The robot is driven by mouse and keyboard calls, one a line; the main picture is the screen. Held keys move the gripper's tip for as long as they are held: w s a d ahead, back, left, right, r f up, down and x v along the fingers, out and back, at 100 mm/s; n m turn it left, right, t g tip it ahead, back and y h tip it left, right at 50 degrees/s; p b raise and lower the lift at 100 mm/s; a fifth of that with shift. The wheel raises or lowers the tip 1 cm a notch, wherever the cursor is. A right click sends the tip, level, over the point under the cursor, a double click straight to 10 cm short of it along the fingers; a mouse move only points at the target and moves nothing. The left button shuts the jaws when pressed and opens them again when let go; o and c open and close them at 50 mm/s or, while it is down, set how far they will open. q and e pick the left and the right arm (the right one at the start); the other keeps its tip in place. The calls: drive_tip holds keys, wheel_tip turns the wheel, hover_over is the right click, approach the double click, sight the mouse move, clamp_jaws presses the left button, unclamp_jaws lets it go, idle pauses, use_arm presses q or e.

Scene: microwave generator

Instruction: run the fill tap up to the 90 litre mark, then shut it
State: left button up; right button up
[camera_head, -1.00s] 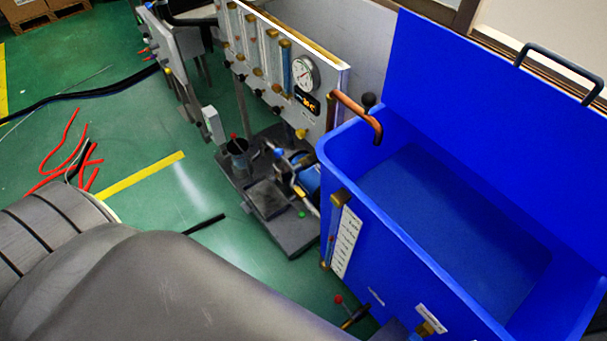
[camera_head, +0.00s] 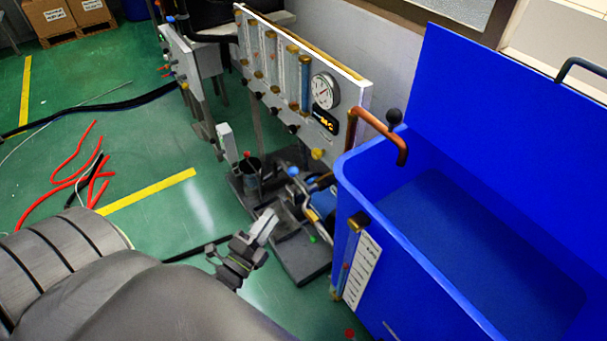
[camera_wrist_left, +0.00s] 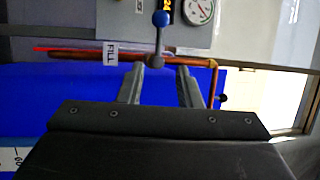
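The fill tap lever with a blue ball (camera_wrist_left: 160,19) crosses the copper pipe beside the FILL label (camera_wrist_left: 111,52) in the left wrist view. A blue ball (camera_head: 292,172) by the panel in the head view looks like the same lever. My left gripper (camera_head: 268,222) is below it; in the left wrist view its fingers (camera_wrist_left: 160,84) are spread and empty, short of the lever. The copper spout (camera_head: 380,130) hangs over the blue tank (camera_head: 440,305). A level tube and white scale (camera_head: 361,272) are on its front; the marks are unreadable. No stream shows. My right gripper is out of view.
A panel (camera_head: 345,93) with flow tubes, a dial gauge (camera_head: 325,90) and a lit display stands behind the tap. A pump base (camera_head: 300,255) sits below it. Red hoses (camera_head: 70,175) and a black cable lie on the green floor. The tank's lid is raised.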

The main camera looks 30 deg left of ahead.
sight(300, 179)
use_arm(q)
drive_tip(key=w+r+p, duration=0.1)
drive_tip(key=w+r, duration=0.1)
drive_tip(key=w, duration=1.4)
drive_tip(key=shift+r, duration=0.4)
drive_tip(key=shift+s, duration=0.1)
drive_tip(key=shift+c, duration=0.4)
clamp_jaws()
